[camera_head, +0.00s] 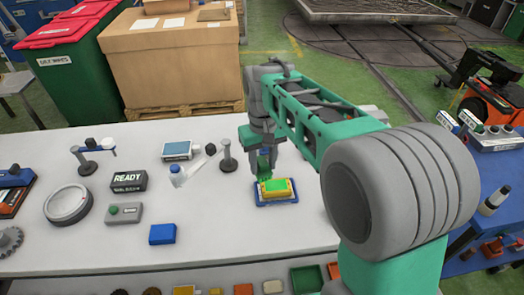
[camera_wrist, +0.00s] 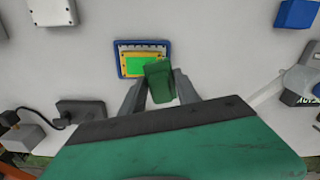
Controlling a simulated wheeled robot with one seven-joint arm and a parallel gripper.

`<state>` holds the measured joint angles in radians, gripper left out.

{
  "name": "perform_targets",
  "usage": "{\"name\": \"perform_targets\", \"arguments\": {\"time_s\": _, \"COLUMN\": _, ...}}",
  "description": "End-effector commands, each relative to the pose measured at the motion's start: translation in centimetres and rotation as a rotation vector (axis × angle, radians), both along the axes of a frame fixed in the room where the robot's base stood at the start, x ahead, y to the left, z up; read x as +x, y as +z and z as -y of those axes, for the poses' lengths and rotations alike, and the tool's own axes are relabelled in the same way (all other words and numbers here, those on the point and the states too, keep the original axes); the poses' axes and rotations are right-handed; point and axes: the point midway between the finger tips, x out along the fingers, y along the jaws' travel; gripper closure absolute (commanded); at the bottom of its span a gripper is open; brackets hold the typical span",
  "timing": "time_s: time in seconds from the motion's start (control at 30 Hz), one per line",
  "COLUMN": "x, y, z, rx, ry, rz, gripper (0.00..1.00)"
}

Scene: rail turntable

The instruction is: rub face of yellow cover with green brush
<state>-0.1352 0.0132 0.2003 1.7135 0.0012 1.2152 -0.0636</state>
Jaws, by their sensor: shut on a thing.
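The yellow cover (camera_head: 265,195) lies in a blue tray (camera_head: 260,205) on the white table, with a bright green face. In the wrist view the yellow cover (camera_wrist: 126,66) sits inside the blue tray (camera_wrist: 121,70), partly hidden by the brush. The green brush (camera_wrist: 158,80) is a dark green block between my fingers. My gripper (camera_wrist: 160,88) is shut on it. In the head view my gripper (camera_head: 264,165) points down just behind the cover, with the brush low at the cover's far edge. I cannot tell whether the brush touches the face.
A blue block (camera_head: 162,234), a grey button box (camera_head: 124,213), a black READY sign (camera_head: 129,181) and a round dial (camera_head: 67,204) stand to the left. A small stand (camera_head: 228,160) is close to my gripper's left. The table in front of the tray is clear.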

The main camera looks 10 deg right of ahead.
Motion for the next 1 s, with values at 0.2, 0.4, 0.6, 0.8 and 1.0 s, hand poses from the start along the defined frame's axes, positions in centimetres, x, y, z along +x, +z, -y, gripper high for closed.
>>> {"name": "perform_targets", "arguments": {"time_s": 0.2, "x": 0.0, "y": 2.1, "z": 0.0, "rx": 0.0, "ry": 0.0, "rz": 0.001, "gripper": 1.0}}
{"name": "perform_targets", "arguments": {"time_s": 0.4, "x": 0.0, "y": 2.4, "z": 0.0, "rx": 0.0, "ry": -0.001, "rz": 0.0, "gripper": 1.0}}
{"name": "perform_targets", "arguments": {"time_s": 0.6, "x": 0.0, "y": 2.3, "z": 0.0, "rx": 0.0, "ry": -0.001, "rz": 0.0, "gripper": 1.0}}
{"name": "perform_targets", "arguments": {"time_s": 0.8, "x": 0.0, "y": 2.3, "z": 0.0, "rx": 0.0, "ry": -0.001, "rz": 0.0, "gripper": 1.0}}
{"name": "perform_targets", "arguments": {"time_s": 1.0, "x": -2.0, "y": 1.5, "z": 2.8, "rx": 0.0, "ry": -0.085, "rz": -0.001, "gripper": 1.0}}
